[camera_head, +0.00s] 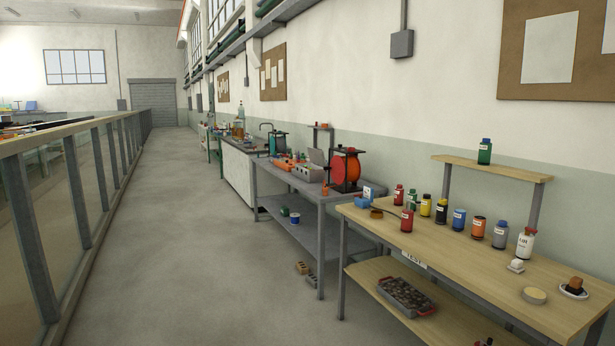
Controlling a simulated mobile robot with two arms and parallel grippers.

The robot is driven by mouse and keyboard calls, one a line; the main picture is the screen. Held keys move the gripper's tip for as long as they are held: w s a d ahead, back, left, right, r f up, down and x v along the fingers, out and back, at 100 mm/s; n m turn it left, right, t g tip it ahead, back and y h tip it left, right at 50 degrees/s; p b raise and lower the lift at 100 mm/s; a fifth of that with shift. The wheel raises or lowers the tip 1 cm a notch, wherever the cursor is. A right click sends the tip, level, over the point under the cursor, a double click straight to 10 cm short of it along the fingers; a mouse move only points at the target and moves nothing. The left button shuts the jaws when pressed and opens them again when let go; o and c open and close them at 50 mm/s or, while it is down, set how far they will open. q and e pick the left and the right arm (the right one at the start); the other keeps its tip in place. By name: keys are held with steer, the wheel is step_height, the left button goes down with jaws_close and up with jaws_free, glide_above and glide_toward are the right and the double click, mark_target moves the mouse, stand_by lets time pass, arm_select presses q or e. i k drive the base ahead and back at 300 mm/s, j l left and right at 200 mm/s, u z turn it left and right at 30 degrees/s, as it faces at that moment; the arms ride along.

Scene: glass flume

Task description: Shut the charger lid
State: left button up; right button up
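On the grey metal bench in the middle distance, a grey box (309,173) has a lighter flap (317,157) standing up at its back. It looks like the charger with its lid raised, but it is too small to be sure. Orange items (287,163) lie just left of it, and an orange-red reel (345,168) in a dark frame stands to its right. Neither of my grippers is in view.
A wooden bench (475,255) with several small bottles stands at the near right. The grey bench (330,195) is beyond it, along the wall. A glass-sided flume with a railing (80,190) runs along the left.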

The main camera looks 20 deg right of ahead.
mark_target(316, 156)
steer(key=i+z, duration=0.3)
steer(key=i, duration=5.15)
